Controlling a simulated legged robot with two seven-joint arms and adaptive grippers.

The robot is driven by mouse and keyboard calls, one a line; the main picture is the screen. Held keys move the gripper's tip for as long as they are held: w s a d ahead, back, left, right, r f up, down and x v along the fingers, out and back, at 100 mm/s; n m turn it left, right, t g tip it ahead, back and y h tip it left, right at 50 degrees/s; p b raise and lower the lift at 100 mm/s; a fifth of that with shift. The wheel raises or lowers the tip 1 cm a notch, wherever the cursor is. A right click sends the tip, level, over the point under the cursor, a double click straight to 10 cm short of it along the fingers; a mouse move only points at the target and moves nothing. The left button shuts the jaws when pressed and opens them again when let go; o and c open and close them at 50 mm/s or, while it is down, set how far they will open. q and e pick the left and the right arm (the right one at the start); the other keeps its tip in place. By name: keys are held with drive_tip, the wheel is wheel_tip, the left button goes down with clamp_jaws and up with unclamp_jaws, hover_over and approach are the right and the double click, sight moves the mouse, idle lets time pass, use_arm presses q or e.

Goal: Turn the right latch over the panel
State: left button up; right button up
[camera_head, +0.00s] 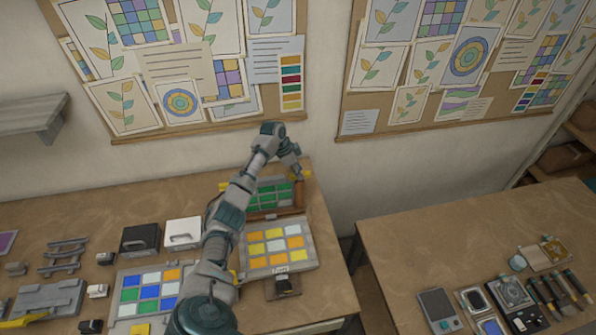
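A panel of green squares (271,196) sits in a frame near the back of the left table, partly covered by my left arm. A small yellow piece (306,174) is at this panel's upper right corner; it may be the right latch, but it is too small to tell how it is turned. My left gripper (301,176) points down at that corner, close to the yellow piece. Whether its fingers touch the piece or are open or shut is too small to see. My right gripper is out of view.
A panel of orange and yellow squares (277,247) lies in front of the green one. A blue, white and green panel (150,291) lies further left, near a black box (140,240) and a white box (183,233). A separate table (400,235) stands right, past a gap.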

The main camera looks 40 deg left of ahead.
use_arm(q)
drive_tip(key=v, duration=1.1)
drive_tip(key=shift+a+r, duration=0.25)
drive_tip(key=shift+r, duration=0.05)
